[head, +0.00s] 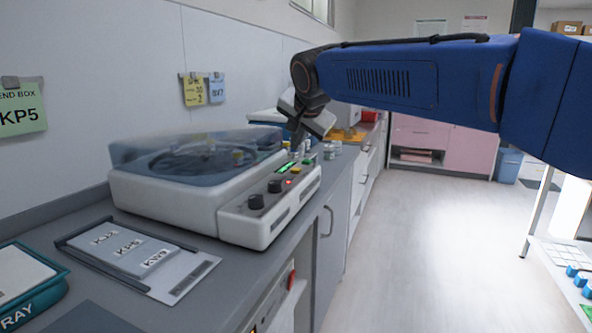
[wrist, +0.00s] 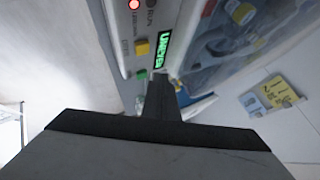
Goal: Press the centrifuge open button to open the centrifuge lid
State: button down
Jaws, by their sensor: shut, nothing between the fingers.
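The centrifuge (head: 165,190) is a white unit on the grey counter. Its translucent lid (head: 135,150) is down over the rotor. Its sloped control panel (head: 270,215) carries black knobs, a lit green display, a red light and small buttons. The wrist view shows the display (wrist: 163,50), the red light (wrist: 134,4), a yellow button (wrist: 142,47) and a green button (wrist: 142,74). No open label is readable. My gripper (head: 298,148) is shut and empty, pointing down near the panel's far end. In the wrist view its fingertips (wrist: 161,80) appear beside the green button; contact cannot be told.
A clipboard with labelled cards (head: 130,255) and a teal-edged tray (head: 30,285) lie in front of the centrifuge. Small vials (head: 330,150) and other equipment stand behind it. The wall is close on the left; open floor (head: 420,240) lies right of the counter.

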aim_at(297, 170)
jog(key=shift+f, duration=1.75)
jog(key=shift+f, duration=0.1)
dwell(0.7)
jog(key=shift+f, duration=0.3)
jog(key=shift+f, duration=0.5)
dwell(0.9)
jog(key=shift+r, duration=0.9)
jog(key=shift+r, duration=2.55)
